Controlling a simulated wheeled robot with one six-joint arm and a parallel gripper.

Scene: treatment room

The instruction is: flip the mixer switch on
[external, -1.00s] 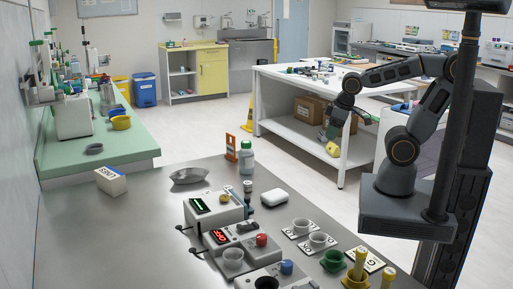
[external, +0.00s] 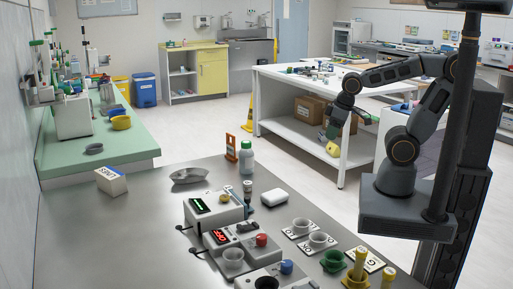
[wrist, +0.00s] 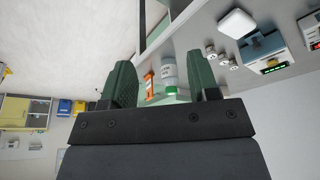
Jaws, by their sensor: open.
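Several small bench devices stand on the grey worktop in the external view. One has a green display (external: 200,204) and a yellow knob. Another has a red display (external: 219,236), a dark lever-like part and a red knob (external: 262,240). A third has a blue knob (external: 286,267) and is cut off below. I cannot tell for certain which is the mixer, and its switch is too small to make out. My gripper (external: 348,126) is open and empty, well beyond the devices, near the white table. Its green fingers (wrist: 163,80) show in the wrist view.
A white bottle (external: 247,160), an orange sign (external: 231,147), a metal dish (external: 189,175) and a white soap-like block (external: 274,197) stand behind the devices. Cups on cards (external: 318,240) and coloured pots (external: 334,260) stand to their right. The worktop's left part is mostly clear.

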